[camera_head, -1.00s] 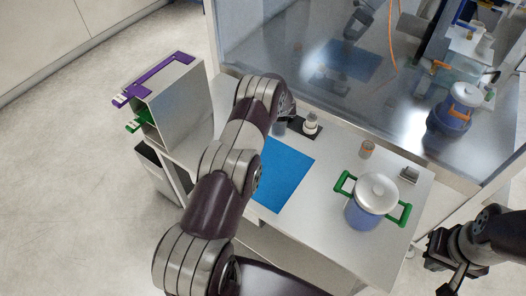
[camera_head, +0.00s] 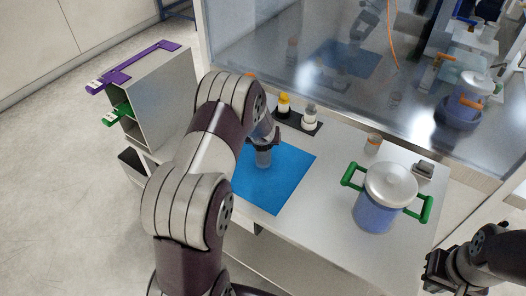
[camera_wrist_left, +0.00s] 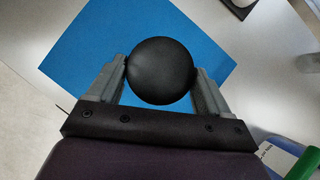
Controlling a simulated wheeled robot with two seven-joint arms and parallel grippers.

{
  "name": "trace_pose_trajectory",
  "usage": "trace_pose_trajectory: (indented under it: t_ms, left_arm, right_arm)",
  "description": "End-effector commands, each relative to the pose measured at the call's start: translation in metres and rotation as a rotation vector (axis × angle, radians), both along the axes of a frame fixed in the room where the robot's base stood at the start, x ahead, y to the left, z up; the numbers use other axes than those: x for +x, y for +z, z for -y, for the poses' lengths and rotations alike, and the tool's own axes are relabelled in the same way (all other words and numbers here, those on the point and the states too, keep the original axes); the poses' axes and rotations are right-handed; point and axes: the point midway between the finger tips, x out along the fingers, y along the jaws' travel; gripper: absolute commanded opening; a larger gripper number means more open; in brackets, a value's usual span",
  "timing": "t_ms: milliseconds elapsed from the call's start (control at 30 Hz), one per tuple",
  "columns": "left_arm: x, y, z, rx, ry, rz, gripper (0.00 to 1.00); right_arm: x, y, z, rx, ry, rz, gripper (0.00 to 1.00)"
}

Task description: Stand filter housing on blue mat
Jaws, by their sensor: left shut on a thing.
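The filter housing (camera_head: 263,158) is a grey, see-through cylinder. It is upright over the upper part of the blue mat (camera_head: 281,188). I cannot tell whether its base touches the mat. My left gripper (camera_head: 264,141) is shut on it near its top, partly hidden by my arm. In the left wrist view its round black top (camera_wrist_left: 161,71) sits between both fingers, with the blue mat (camera_wrist_left: 75,65) below. My right gripper (camera_head: 440,272) hangs off the table at the lower right, with no object seen in it; its fingers are unclear.
A dark holder (camera_head: 296,119) with a yellow-capped bottle (camera_head: 284,104) and a white bottle (camera_head: 309,117) stands behind the mat. A blue pot (camera_head: 376,214) with green handles stands to the right. A small jar (camera_head: 373,144) and metal block (camera_head: 423,170) are behind it. A grey rack (camera_head: 165,98) stands left.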

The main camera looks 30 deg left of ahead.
Motion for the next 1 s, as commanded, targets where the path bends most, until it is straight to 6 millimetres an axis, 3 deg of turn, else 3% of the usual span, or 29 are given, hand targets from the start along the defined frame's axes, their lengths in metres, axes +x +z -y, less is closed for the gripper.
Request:
trace_pose_trajectory:
  t_ms: [33,100,167,200,500,533,600,800,1000]
  left_arm:
    - [0.000,-0.013,0.000,0.000,0.001,-0.001,0.43]
    - [0.000,-0.021,0.000,-0.001,0.001,0.000,0.43]
    - [0.000,-0.023,0.000,0.000,0.000,0.000,0.43]
    - [0.001,-0.023,0.000,0.000,0.000,0.001,0.37]
    - [0.001,-0.028,0.000,-0.001,0.001,0.000,0.37]
    - [0.000,-0.027,0.000,-0.001,0.001,-0.001,0.86]
    - [0.000,-0.026,0.000,-0.001,0.001,-0.001,1.00]
    - [0.000,-0.025,0.000,-0.001,0.001,-0.001,1.00]
    - [-0.009,-0.006,0.005,-0.001,0.001,0.003,1.00]
  right_arm:
    - [0.000,-0.006,0.000,0.000,0.000,0.000,0.00]
    - [0.000,-0.007,0.000,0.000,0.000,0.000,0.00]
    - [0.000,-0.007,0.000,0.000,0.000,0.000,0.00]
    - [0.000,-0.006,0.000,0.000,0.000,0.000,0.00]
    - [0.000,-0.011,0.000,0.000,0.000,0.000,0.00]
    - [0.000,-0.010,0.000,0.000,0.000,-0.001,0.00]
    - [0.000,-0.009,0.000,0.000,0.000,-0.001,0.00]
    - [0.000,-0.008,0.000,0.000,0.000,0.000,0.00]
    - [0.000,-0.008,0.000,0.000,0.000,-0.001,0.00]
